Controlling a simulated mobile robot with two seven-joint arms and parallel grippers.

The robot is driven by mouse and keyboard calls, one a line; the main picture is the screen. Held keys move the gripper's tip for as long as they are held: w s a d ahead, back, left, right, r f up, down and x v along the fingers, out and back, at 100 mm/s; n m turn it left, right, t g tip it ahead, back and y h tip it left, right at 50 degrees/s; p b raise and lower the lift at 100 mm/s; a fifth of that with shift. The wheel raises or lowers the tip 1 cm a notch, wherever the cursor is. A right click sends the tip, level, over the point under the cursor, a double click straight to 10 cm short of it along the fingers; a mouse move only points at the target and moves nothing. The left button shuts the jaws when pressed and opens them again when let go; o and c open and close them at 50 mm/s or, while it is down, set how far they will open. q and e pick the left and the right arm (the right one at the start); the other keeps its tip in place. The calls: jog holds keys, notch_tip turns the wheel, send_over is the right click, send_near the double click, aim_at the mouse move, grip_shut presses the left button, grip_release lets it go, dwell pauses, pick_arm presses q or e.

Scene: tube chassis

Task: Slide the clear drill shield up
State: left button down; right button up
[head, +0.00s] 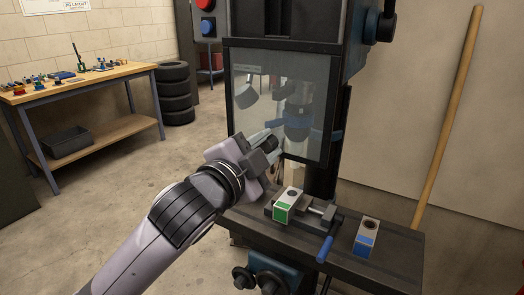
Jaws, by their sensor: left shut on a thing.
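The clear drill shield (310,84) is a see-through panel in a dark frame on the front of the drill press. It hangs upright in front of the drill head and chuck, with its lower edge a little above the work table. My left gripper (268,143) is at the shield's lower left part, in front of it. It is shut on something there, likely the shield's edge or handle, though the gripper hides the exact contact. My right gripper is not in view.
On the drill table (400,262) stand a vise (313,213) holding a green-marked block (287,205), and a blue-marked block (367,237). A red button (206,5) is at the upper left. A wooden pole (450,115) leans on the right wall. A workbench (95,75) and stacked tires (174,92) stand behind left.

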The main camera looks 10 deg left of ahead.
aim_at(275, 92)
pick_arm(q)
notch_tip(275, 92, up, 7)
jog(key=p, duration=0.4)
jog(key=shift+r+p, duration=0.15)
jog(key=shift+p, duration=0.2)
jog(key=shift+r+p, duration=0.45)
jog(key=shift+r, duration=0.5)
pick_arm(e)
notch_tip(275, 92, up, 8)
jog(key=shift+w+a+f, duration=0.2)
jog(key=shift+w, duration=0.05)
pick_arm(q)
jog(key=c, duration=0.8)
grip_release()
jog(key=shift+f, duration=0.1)
jog(key=shift+c, duration=0.2)
jog(key=b+v, duration=0.1)
jog(key=v, duration=0.6)
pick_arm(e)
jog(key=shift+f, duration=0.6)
